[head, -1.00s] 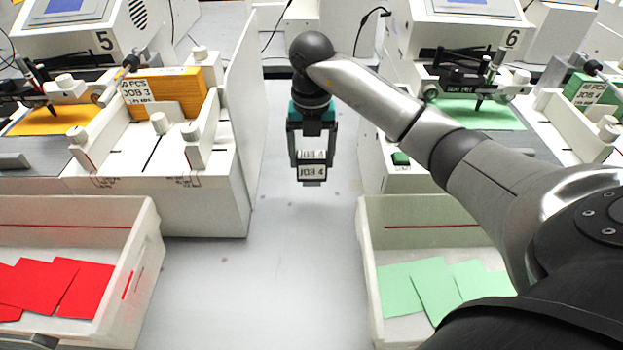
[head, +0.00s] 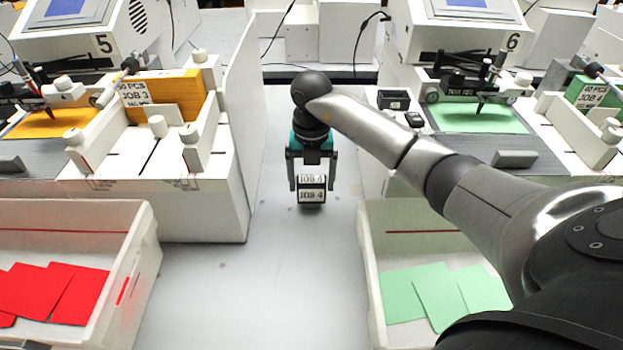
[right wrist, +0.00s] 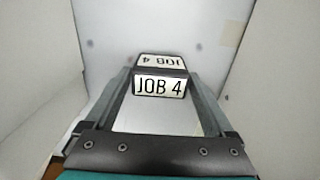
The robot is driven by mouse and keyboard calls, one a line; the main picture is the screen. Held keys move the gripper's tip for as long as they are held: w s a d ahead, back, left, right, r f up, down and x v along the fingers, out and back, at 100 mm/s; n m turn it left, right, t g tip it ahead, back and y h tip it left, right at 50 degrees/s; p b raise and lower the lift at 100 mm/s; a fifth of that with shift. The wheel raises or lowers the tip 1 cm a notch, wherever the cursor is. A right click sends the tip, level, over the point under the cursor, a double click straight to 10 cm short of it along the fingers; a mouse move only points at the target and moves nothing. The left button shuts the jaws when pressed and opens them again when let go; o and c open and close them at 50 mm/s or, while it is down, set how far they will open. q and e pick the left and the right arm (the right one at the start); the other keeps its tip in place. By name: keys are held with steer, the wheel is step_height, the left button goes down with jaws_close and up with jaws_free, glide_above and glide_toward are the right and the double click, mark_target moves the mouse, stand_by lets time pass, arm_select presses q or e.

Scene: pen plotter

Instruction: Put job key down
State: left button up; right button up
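The job key (head: 312,190), a small black block with white "JOB 4" labels on its top and front, stands upright on the grey table between the two machines. My right gripper (head: 312,183) is above and around it, with one finger on each side. My left gripper is not in view.
Machine 5 (head: 105,42), with its white side panel (head: 240,100), stands left. Machine 6 (head: 470,40) stands right. A bin with red cards (head: 150,240) is front left; one with green cards (head: 370,270) is front right. The table (head: 270,290) between the bins is clear.

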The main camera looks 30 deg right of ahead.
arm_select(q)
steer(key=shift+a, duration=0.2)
arm_select(e)
steer(key=shift+o, duration=0.7)
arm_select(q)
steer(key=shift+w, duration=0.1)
arm_select(e)
steer(key=shift+r, duration=0.35)
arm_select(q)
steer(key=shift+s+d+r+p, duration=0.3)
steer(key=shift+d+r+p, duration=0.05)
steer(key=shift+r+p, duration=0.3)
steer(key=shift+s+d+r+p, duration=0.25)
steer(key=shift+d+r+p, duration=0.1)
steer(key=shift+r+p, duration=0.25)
arm_select(e)
step_height(320, 180, up, 12)
steer(key=shift+f, duration=0.2)
